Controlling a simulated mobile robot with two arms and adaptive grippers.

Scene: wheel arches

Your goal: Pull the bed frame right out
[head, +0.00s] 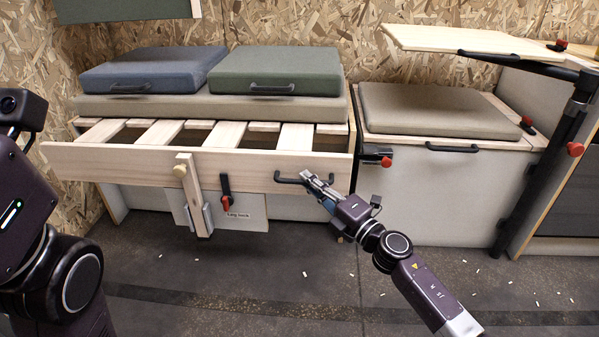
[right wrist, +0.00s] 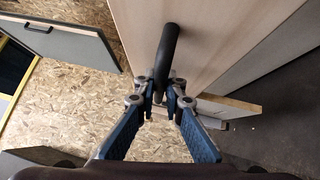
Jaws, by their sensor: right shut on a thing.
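The bed frame (head: 130,165) is pale slatted wood, standing out in front of its bench under the cushions. Gaps show between its slats. A dark bar handle (head: 290,178) is on the right part of its front board. My right gripper (head: 312,181) is shut on this handle. In the right wrist view the handle (right wrist: 168,50) runs down between the blue fingers of my gripper (right wrist: 160,98). A wooden leg (head: 192,190) hangs from the middle of the front board, with its foot near the floor. My left gripper is not in view; only part of my left arm shows.
A beige cushion (head: 230,108) carries a blue cushion (head: 150,72) and a green cushion (head: 275,75). A cushioned box (head: 440,170) and a raised tabletop (head: 470,42) stand right. The floor (head: 270,290) in front is open, with small pale scraps.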

